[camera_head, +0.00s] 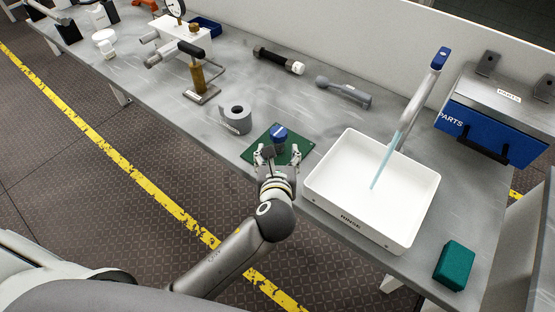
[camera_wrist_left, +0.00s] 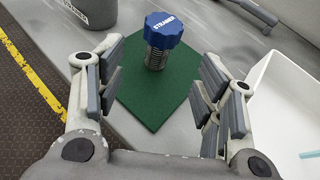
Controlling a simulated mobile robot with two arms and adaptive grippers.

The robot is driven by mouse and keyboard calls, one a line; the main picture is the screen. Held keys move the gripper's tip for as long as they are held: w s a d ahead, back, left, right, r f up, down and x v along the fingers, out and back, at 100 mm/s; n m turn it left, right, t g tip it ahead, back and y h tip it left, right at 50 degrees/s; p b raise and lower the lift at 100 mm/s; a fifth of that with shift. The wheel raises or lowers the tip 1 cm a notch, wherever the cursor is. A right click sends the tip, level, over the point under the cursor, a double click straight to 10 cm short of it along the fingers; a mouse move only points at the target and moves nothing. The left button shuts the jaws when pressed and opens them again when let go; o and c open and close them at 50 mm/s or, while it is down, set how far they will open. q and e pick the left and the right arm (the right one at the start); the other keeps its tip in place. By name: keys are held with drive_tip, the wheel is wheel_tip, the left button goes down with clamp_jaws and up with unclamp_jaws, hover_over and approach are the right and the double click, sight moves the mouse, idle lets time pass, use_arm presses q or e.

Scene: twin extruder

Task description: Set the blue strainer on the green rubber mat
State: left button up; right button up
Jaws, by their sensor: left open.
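The blue strainer (camera_head: 279,133) stands upright on the green rubber mat (camera_head: 297,150) on the grey bench. In the left wrist view the strainer (camera_wrist_left: 163,30) shows a blue cap lettered STRAINER over a metal mesh body. It stands on the far part of the mat (camera_wrist_left: 150,98). My left gripper (camera_head: 279,155) is open at the near side of the mat. In the left wrist view its fingers (camera_wrist_left: 168,95) are spread wide with nothing between them, and the strainer is apart, beyond the fingertips. My right gripper is not in view.
A white rinse tray (camera_head: 345,222) with a stream of water stands close right of the mat. A grey ring-shaped block (camera_head: 235,118) is to the left. A grey tool (camera_head: 345,90) lies behind. A blue parts bin (camera_head: 485,132) and a green block (camera_head: 455,265) are farther right.

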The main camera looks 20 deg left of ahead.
use_arm(q)
drive_tip(key=shift+v, duration=1.1)
